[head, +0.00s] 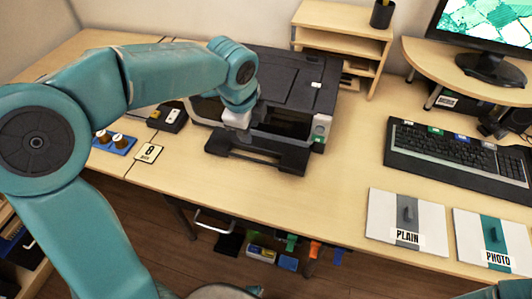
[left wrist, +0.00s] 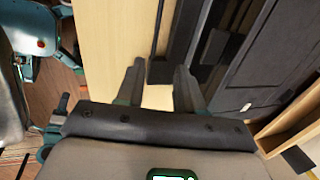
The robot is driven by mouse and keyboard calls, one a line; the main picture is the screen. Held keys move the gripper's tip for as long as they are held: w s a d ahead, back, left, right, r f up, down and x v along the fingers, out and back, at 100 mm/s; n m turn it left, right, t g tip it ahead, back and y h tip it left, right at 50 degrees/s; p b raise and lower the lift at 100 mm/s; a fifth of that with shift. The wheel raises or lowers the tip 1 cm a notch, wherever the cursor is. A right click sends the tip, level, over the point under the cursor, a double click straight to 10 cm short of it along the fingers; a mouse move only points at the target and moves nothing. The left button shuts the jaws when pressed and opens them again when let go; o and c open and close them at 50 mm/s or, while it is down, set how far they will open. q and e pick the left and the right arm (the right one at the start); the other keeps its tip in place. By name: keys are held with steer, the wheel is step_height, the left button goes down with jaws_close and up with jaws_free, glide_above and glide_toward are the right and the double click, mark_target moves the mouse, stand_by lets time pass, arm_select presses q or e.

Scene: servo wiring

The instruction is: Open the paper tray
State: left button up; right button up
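The black printer (head: 285,75) stands on the wooden desk, with a dark opening in its front. A flat black tray (head: 262,158) juts out low from the printer's front, over the desk; I cannot tell how far it is pulled out. My left gripper (head: 236,122) is at the left part of the printer's front, above the tray, its fingertips hard to make out in the head view. In the left wrist view, its two fingers (left wrist: 158,80) are apart, with the end of a black part (left wrist: 160,70) between their tips. My right gripper is not in view.
A sign marked 8 (head: 148,153) and a blue block with brown knobs (head: 115,142) are at left. The desk before the tray is clear.

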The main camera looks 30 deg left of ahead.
arm_select(q)
glide_toward(255, 160)
steer(key=b+x, duration=0.2)
steer(key=x, duration=0.4)
steer(key=shift+a+f, duration=0.15)
steer(key=shift+f, duration=0.25)
steer(key=shift+w+f, duration=0.2)
steer(key=shift+f, duration=0.1)
steer(key=shift+f, duration=0.1)
jaws_close()
steer(key=shift+w, duration=0.1)
stand_by(0.6)
